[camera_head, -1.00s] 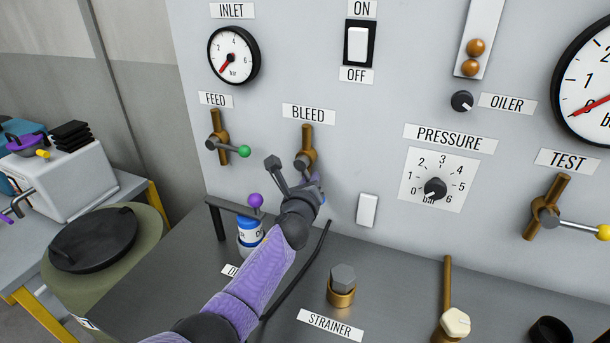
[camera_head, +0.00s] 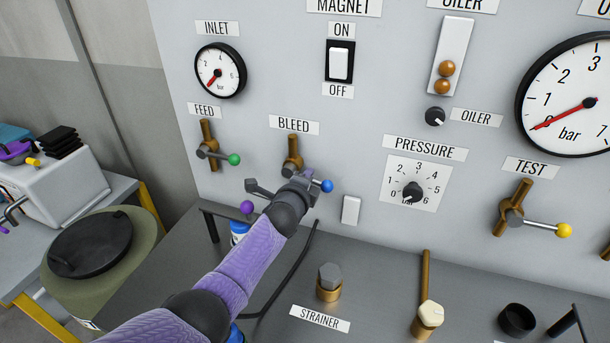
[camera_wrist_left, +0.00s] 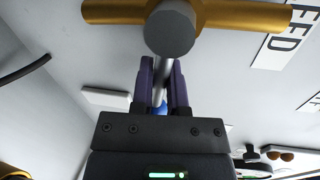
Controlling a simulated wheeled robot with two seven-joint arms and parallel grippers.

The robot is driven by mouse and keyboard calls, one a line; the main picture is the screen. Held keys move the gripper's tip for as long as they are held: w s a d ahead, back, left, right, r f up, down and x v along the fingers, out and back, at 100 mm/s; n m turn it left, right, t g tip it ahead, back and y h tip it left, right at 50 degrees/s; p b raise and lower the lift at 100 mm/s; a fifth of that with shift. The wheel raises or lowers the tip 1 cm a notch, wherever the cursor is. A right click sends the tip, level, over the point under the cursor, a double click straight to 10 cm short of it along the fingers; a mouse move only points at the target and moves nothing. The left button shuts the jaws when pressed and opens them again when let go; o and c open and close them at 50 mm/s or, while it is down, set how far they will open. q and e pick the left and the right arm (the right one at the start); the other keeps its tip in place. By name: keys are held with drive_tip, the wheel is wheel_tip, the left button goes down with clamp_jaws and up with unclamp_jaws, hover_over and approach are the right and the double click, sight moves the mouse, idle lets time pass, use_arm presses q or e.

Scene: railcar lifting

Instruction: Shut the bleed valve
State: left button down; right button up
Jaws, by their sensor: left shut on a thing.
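The bleed valve (camera_head: 292,150) is a brass pipe piece on the panel under the BLEED label (camera_head: 294,124). Its grey lever ends in a blue knob (camera_head: 326,185), to the right of the pipe. My left gripper (camera_head: 303,181) is at the lever and hides most of it. In the left wrist view, the brass pipe (camera_wrist_left: 225,15) and grey hub (camera_wrist_left: 170,30) lie ahead. The lever runs from the hub, crosswise to the pipe, between the fingers of my left gripper (camera_wrist_left: 162,72), which is shut on it. The blue knob is partly hidden behind the gripper. My right gripper is out of view.
The feed valve (camera_head: 208,150) with a green knob is to the left. A white switch (camera_head: 351,210) and the pressure dial (camera_head: 412,191) are to the right.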

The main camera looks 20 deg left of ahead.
use_arm(q)
drive_tip(key=shift+r+n+h+p, duration=0.3)
drive_tip(key=shift+r+n+p, duration=0.2)
drive_tip(key=shift+n, duration=0.3)
drive_tip(key=c, duration=0.7)
unclamp_jaws()
drive_tip(key=shift+o, duration=0.2)
